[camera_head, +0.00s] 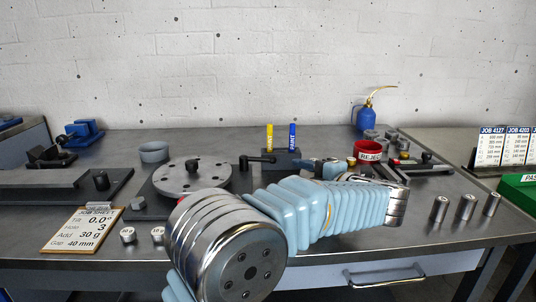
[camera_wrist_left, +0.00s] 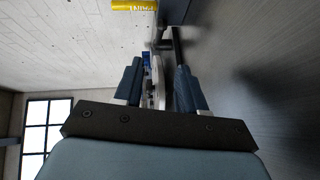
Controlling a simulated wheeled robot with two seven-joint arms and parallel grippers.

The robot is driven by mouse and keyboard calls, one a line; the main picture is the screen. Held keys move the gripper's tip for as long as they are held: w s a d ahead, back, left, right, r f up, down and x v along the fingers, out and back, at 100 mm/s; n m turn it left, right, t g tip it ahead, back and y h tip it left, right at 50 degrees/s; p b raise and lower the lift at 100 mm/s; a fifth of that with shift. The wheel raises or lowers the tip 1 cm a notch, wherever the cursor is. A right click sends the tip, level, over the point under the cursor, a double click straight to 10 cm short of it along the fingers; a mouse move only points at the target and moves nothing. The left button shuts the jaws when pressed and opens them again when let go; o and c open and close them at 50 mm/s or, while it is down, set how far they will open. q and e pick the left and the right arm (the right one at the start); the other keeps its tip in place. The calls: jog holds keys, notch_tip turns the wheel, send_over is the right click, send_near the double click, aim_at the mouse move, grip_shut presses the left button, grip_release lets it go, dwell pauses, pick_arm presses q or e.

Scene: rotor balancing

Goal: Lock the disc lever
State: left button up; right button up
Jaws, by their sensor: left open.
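The grey disc (camera_head: 192,178) with several holes lies flat on its dark base at the left centre of the bench. A black lever (camera_head: 258,159) with a bar handle stands just right of the disc. My left gripper (camera_head: 314,165) is to the right of the lever, partly hidden by my own arm. In the left wrist view its two blue fingers (camera_wrist_left: 158,78) are apart. A dark bar (camera_wrist_left: 178,45), apparently the lever handle, shows just beyond the right-hand fingertip; I cannot tell whether it touches. My right gripper is not in view.
A block with yellow and blue paint markers (camera_head: 281,160) stands behind the lever. A red reject bin (camera_head: 368,152) and blue oil can (camera_head: 367,117) are further right. A job sheet (camera_head: 84,230) and small weights (camera_head: 128,235) lie at the front left. Metal cylinders (camera_head: 466,206) stand at the right.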

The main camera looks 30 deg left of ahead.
aim_at(263, 160)
pick_arm(q)
jog(key=p+x, duration=0.1)
jog(key=x, duration=1.2)
jog(key=shift+w+a+p, duration=0.15)
jog(key=shift+a+p, duration=0.15)
jog(key=shift+a, duration=0.05)
grip_shut()
